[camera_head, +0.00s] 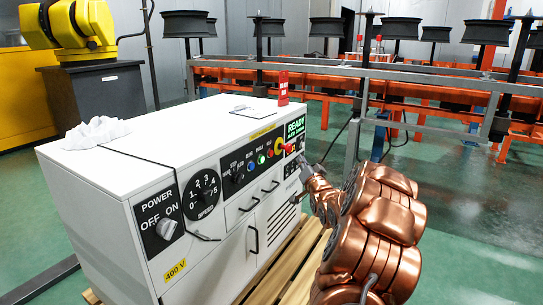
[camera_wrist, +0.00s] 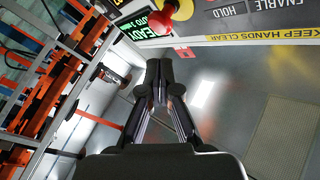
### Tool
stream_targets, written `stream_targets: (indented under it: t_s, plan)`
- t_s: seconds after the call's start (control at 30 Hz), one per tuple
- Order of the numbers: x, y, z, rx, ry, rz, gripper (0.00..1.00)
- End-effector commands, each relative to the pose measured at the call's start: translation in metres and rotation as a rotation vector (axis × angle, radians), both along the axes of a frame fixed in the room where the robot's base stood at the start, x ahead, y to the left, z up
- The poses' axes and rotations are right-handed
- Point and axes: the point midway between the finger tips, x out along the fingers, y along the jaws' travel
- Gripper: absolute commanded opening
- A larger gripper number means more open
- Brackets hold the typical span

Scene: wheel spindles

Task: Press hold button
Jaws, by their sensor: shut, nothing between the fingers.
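The white control cabinet (camera_head: 200,130) carries a front panel with a red emergency mushroom knob (camera_head: 289,148), small blue, green and red buttons (camera_head: 262,158), and a READY display (camera_head: 295,127). The hold button itself cannot be made out for sure. My gripper (camera_wrist: 160,68) is shut and empty, its fingertips below the panel in the picture and apart from it. In the head view my gripper (camera_head: 302,165) is near the panel's right end.
A speed dial (camera_head: 202,194) and power switch (camera_head: 166,227) sit on the cabinet's left part. A clipboard (camera_head: 254,111), white cloth (camera_head: 97,132) and red sign (camera_head: 283,88) are on top. Wheel stands (camera_head: 400,28) and orange rails (camera_head: 430,90) stand behind. Green floor at right is open.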

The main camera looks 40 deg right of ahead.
Motion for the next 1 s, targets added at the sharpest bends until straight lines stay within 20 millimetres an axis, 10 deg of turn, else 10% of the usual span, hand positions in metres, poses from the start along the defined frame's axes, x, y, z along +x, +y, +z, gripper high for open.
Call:
stream_targets:
  t_s: [1.0]
  plan:
    - [0.082, 0.024, -0.001, 0.001, 0.001, 0.0, 0.0]
